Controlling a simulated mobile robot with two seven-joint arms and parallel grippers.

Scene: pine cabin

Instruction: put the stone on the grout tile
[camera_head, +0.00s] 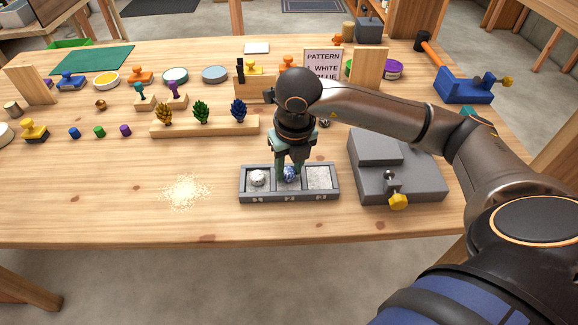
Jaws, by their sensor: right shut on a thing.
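A grey tray (262,198) with three compartments stands near the front edge of the wooden table. A white stone (257,178) lies in its left compartment. The right compartment shows a bare, pale grey grout tile (320,178). My right gripper (289,171) points down over the middle compartment, shut on a blue stone (289,174). The stone is at or just above the middle tile; I cannot tell whether it touches. The fingers partly hide the stone and that compartment. My left gripper is not in view.
A sign (322,61) reading "PATTERN", "1 WHITE" and a partly hidden line stands behind my arm. A grey block with a yellow knob (398,201) is right of the tray. A wooden rack (205,127) holds coloured pieces behind. Pale grains (185,192) lie left.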

